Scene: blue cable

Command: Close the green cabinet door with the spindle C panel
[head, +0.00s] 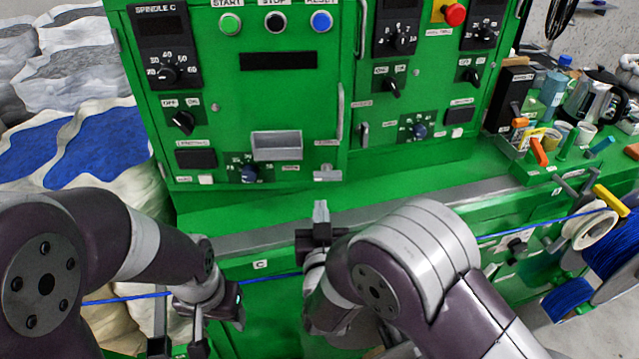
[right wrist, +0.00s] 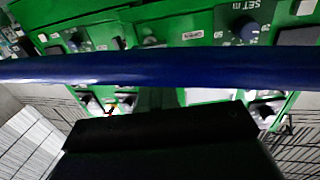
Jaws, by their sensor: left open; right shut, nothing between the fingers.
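The green door with the spindle C panel (head: 225,100) fills the upper left of the head view. Its lower edge stands out over the green ledge, and it looks swung somewhat open. A long grey handle (head: 340,112) runs along its right edge, with a small grey latch (head: 327,173) at the lower right corner. My right gripper (head: 320,212) is shut and empty, just below that corner and apart from it. My left gripper (head: 197,332) is open and empty, lower left, below the door. The right wrist view shows panel knobs (right wrist: 243,28) behind a dark cable.
Sacks (head: 90,140) stand at left. Tools and a kettle (head: 592,95) crowd the right ledge.

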